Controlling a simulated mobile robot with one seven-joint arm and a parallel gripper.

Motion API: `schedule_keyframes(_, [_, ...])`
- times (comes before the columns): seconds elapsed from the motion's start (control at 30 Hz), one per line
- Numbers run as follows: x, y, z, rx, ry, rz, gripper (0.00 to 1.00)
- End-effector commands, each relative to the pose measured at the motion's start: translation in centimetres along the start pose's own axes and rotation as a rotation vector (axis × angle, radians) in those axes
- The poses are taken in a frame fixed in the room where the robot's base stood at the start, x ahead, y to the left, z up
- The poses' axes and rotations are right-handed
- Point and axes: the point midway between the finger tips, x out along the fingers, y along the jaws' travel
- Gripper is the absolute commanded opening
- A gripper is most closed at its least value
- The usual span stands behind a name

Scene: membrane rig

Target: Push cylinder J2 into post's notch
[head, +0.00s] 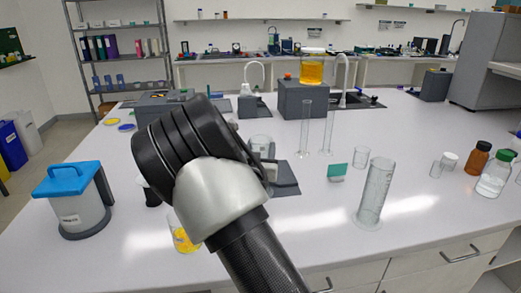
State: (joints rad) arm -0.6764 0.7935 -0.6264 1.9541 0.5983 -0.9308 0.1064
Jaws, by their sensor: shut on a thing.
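My arm fills the middle of the head view and hides most of my gripper (267,165); only a dark edge of it seems to show right of the wrist. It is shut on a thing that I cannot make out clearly. A short clear cylinder (261,143) shows just above that edge, and I cannot tell whether it is the held thing. A flat grey base (286,190) lies behind and right of the wrist. No J2 label can be read. The post's notch cannot be made out; it may be hidden behind my arm.
Two thin clear cylinders (305,130) stand by a grey block (297,100) bearing an orange beaker (311,70). A blue-lidded container (74,200) is at left. Bottles (477,158) stand far right.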

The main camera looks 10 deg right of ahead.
Motion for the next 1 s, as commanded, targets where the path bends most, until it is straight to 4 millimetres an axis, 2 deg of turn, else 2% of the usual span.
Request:
schedule_keyframes(0.4, [1.1,-0.3,0.1,0.001,0.000,0.001,0.20])
schedule_keyframes(0.7, [1.1,-0.3,0.1,0.000,-0.001,0.000,0.20])
schedule_keyframes(0.73, [1.1,-0.3,0.1,0.000,-0.001,0.000,0.53])
schedule_keyframes(0.8, [1.1,-0.4,0.1,0.000,-0.001,0.000,0.65])
schedule_keyframes(0.87, [1.1,-0.4,0.1,0.000,-0.001,0.000,0.73])
schedule_keyframes(1.0, [1.1,-0.3,0.0,0.000,-0.001,0.000,0.73])
